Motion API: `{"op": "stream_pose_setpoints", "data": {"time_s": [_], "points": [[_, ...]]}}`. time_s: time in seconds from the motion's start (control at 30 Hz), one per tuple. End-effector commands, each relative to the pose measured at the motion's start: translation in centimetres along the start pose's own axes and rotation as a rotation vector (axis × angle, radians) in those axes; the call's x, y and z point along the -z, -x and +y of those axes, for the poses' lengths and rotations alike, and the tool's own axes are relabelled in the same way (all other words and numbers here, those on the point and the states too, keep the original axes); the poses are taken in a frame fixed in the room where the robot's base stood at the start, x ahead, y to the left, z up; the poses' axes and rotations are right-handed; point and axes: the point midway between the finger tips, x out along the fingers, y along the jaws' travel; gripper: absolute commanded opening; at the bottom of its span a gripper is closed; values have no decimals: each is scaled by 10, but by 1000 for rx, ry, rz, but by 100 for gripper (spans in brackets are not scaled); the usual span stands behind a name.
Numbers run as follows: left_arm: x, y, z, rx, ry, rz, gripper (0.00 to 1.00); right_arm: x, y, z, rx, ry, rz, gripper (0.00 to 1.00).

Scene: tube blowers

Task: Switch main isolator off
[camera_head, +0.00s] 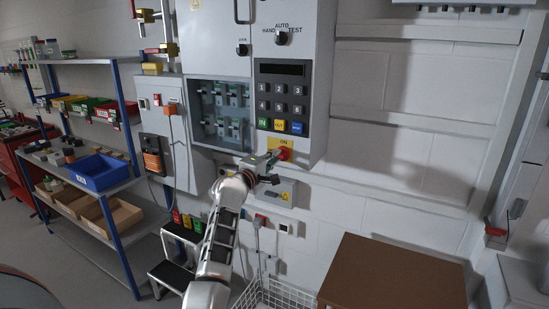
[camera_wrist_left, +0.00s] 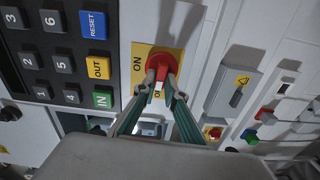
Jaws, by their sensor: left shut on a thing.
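The main isolator is a red rotary handle (camera_head: 284,154) on a yellow plate (camera_head: 287,143) marked ON, low on the grey control cabinet (camera_head: 318,60). In the left wrist view the red handle (camera_wrist_left: 163,63) stands out from its yellow plate (camera_wrist_left: 139,52), with ON beside it and a second label partly hidden near the fingertips. My left gripper (camera_head: 274,162) reaches up to the handle from below. In the wrist view its two fingers (camera_wrist_left: 157,87) are closed on the handle from both sides. My right gripper is not in view.
Above the isolator is a keypad (camera_head: 281,98) with green, yellow and blue buttons. A small grey box (camera_head: 283,192) with a warning sign is on the wall below. A brown box (camera_head: 392,278) and a wire basket (camera_head: 270,297) stand below right. Blue-framed shelves (camera_head: 88,165) are at left.

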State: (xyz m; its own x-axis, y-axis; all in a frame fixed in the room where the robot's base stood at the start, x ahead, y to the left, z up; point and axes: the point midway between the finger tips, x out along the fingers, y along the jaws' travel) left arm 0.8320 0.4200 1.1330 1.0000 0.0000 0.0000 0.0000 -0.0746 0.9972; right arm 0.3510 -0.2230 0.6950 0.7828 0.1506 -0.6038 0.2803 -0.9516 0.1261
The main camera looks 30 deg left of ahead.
Motion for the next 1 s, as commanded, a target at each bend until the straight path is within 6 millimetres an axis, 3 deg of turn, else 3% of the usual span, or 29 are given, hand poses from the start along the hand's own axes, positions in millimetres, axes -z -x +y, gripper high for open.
{"op": "stream_pose_setpoints", "data": {"time_s": [0.73,0.8,0.83,1.0], "points": [[0,0,-2,0,93,-1,0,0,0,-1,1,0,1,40],[0,0,-2,0,93,-1,24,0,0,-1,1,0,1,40],[0,0,-2,0,92,-1,28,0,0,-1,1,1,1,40],[0,0,-1,0,91,0,28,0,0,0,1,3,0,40]]}}
